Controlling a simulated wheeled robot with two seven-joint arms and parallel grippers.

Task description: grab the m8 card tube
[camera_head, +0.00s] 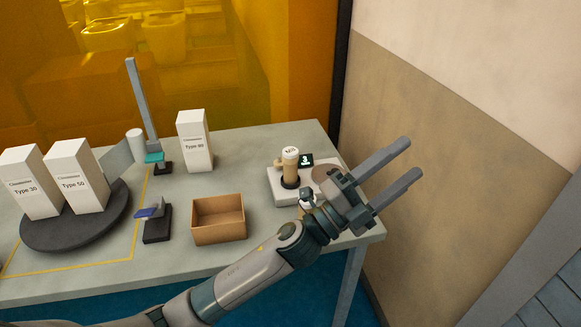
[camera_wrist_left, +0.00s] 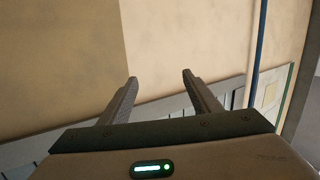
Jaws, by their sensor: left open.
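The card tube (camera_head: 290,169) is a tan cylinder with a pale lid that seems to read M8. It stands upright on a light grey device with a small dark display showing 3. My left gripper (camera_head: 398,166) is open and empty, up and to the right of the tube in the head view, with its fingers pointing away from it. In the left wrist view, the open fingers (camera_wrist_left: 158,84) face a beige wall with nothing between them. The tube is not in the wrist view. My right gripper is not in view.
An open cardboard box (camera_head: 219,219) stands left of the device. White cartons (camera_head: 79,178) stand on a dark round turntable (camera_head: 72,232), and another carton (camera_head: 195,141) stands farther back. A slim upright post (camera_head: 142,105) rises nearby. The wall (camera_head: 460,130) is close on the right.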

